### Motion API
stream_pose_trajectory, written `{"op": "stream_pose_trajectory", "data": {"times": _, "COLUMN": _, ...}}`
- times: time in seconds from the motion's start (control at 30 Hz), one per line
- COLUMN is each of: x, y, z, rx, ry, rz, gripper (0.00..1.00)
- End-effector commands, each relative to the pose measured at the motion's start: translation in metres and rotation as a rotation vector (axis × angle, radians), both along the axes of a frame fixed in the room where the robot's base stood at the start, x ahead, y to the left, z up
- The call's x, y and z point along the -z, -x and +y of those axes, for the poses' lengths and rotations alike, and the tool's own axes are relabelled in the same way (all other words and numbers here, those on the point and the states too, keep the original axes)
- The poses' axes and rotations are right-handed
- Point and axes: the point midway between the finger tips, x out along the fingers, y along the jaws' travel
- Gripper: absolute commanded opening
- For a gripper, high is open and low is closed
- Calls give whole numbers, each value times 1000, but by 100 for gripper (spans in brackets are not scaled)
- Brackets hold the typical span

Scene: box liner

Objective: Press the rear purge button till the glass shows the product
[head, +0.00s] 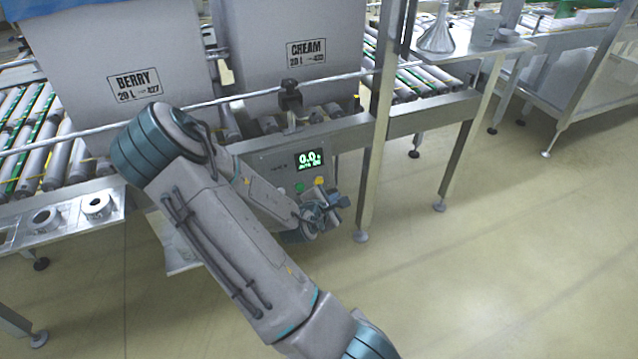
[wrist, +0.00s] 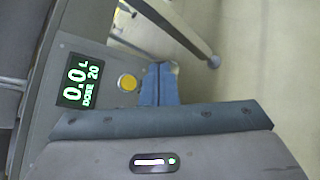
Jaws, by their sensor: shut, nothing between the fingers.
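A grey control panel (head: 283,166) on the conveyor frame carries a lit display (head: 310,159) reading 0.0, with a green button (head: 299,187) and a yellow button (head: 319,181) below it. In the wrist view the display (wrist: 80,82) reads 0.0 L, DOSE 20. The yellow button (wrist: 127,82) there is beside my gripper's (wrist: 160,70) blue fingers, which are shut and empty. In the head view my gripper (head: 338,202) is just below and right of the yellow button. Contact cannot be told. No button is readably labelled purge, and I cannot make out a sight glass.
Large grey boxes marked BERRY (head: 135,85) and CREAM (head: 306,52) stand behind a rail over roller conveyors. A frame post (head: 377,130) rises close right of my gripper. A side table (head: 470,48) holds a metal funnel (head: 437,35). Floor at right is clear.

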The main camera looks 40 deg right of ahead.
Motion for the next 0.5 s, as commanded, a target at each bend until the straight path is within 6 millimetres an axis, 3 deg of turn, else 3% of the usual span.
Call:
{"op": "stream_pose_trajectory", "data": {"times": 0.17, "x": 5, "y": -9, "z": -2, "rx": -1, "ry": 1, "rz": -2, "gripper": 0}}
{"op": "stream_pose_trajectory", "data": {"times": 0.5, "x": 22, "y": -52, "z": -12, "rx": -2, "ry": -1, "rz": -3, "gripper": 0}}
